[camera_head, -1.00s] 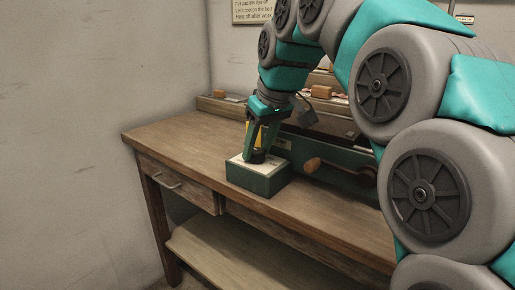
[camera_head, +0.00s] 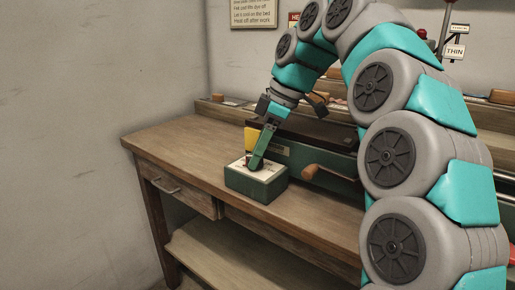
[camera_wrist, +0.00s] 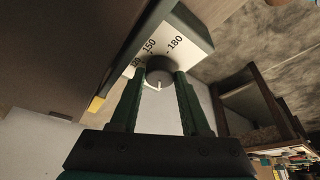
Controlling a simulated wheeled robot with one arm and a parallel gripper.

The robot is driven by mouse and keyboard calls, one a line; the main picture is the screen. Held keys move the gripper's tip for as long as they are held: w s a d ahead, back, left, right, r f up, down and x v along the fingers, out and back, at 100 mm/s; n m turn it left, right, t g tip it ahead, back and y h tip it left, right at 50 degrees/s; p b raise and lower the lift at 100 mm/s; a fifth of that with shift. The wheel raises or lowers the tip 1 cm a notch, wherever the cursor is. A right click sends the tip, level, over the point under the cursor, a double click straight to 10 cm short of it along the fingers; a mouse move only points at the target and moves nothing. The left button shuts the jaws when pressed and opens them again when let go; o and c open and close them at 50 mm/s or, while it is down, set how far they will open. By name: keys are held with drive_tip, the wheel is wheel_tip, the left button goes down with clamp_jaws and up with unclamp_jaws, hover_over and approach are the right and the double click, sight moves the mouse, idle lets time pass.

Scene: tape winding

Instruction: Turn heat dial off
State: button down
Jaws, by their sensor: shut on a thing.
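In the head view the green dial box (camera_head: 252,186) sits on the wooden bench, and the fingers mostly cover the knob. My gripper (camera_head: 255,164) reaches down at a tilt onto the box top. In the wrist view its two green fingers (camera_wrist: 160,76) are shut on the knob, one on each side.
The wooden bench (camera_head: 180,143) is clear left of the box. A green machine with a wooden handle (camera_head: 310,172) stands close behind and right of it. A small yellow part (camera_head: 250,139) shows behind my gripper. A THIN sign (camera_head: 455,51) is at the back right.

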drive_tip(key=shift+n, duration=0.6)
drive_tip(key=shift+c, duration=1.9)
unclamp_jaws()
drive_tip(key=shift+f, duration=0.1)
